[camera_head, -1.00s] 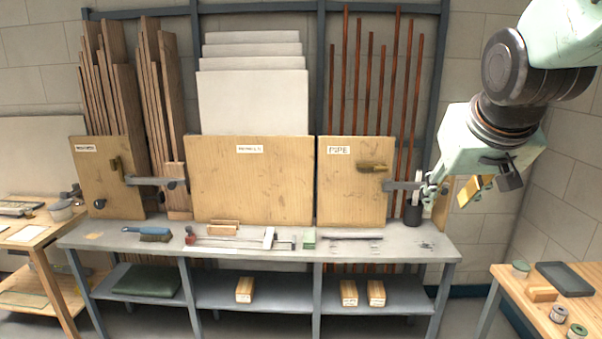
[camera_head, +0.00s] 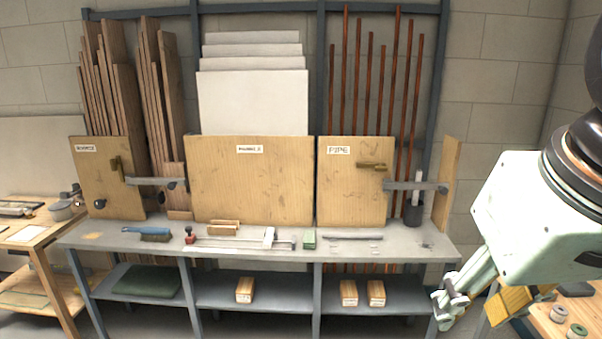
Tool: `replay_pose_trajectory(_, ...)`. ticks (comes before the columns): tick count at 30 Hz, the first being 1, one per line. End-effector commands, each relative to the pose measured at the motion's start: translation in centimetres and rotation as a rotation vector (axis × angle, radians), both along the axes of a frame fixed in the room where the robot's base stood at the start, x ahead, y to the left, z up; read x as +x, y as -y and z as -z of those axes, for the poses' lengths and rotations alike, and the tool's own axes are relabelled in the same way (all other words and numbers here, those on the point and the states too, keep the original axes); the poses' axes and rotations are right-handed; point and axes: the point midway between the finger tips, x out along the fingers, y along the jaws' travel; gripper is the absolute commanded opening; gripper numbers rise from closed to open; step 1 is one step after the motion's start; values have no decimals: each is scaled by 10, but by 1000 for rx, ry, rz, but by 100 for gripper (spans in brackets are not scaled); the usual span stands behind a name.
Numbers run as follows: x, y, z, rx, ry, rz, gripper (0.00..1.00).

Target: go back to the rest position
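My gripper (camera_head: 480,304) is at the lower right, hanging down in front of the right end of the workbench and the left part of the right-hand table. Its pale green fingers point down and left, with a yellow-tan piece beside them. I cannot tell whether that piece is part of the gripper or something held.
The grey workbench (camera_head: 230,246) carries a blue brush (camera_head: 153,234), a clamp (camera_head: 240,242) and a dark cup (camera_head: 412,215). Wooden panels and pipes (camera_head: 397,90) stand behind. The right table (camera_head: 575,315) holds small tins (camera_head: 558,313), partly hidden by my arm. The left and middle are clear of my arm.

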Motion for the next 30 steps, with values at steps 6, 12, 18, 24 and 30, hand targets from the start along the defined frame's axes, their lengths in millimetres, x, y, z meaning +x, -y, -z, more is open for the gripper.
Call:
replay_pose_trajectory(6,-45,-11,11,15,-45,-19,35)
replay_pose_trajectory(12,-62,-14,16,21,-65,-28,35)
replay_pose_trajectory(18,-63,-15,16,22,-67,-28,35)
replay_pose_trajectory(24,-63,-15,16,22,-67,-28,35)
replay_pose_trajectory(30,-63,-15,16,21,-66,-28,35)
